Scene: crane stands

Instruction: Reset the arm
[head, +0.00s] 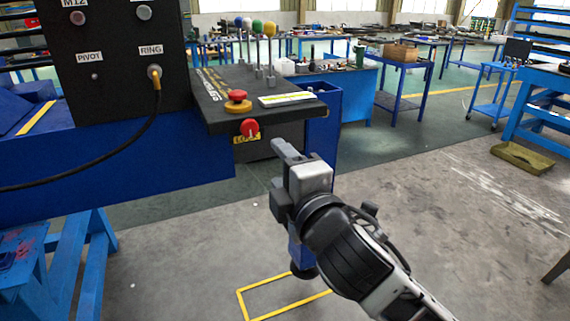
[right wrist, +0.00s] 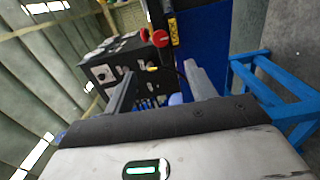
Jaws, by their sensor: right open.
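My right arm (head: 350,252) reaches in from the lower right in the head view. My right gripper (head: 280,172) is just below and in front of the black console shelf (head: 225,95), apart from it and near the red knob (head: 250,128) with the yellow LOCK label. In the right wrist view the two fingers of the gripper (right wrist: 158,88) are spread with nothing between them. Beyond them the red knob (right wrist: 160,38) and the black control box (right wrist: 115,65) show tilted. My left gripper is in neither view.
The black panel (head: 122,55) has a cable plugged in at RING. A red and orange button (head: 238,100) and several coloured-ball levers (head: 257,30) stand on the shelf. A blue trestle (head: 60,265) is at lower left. Grey floor (head: 470,240) at right is mostly clear.

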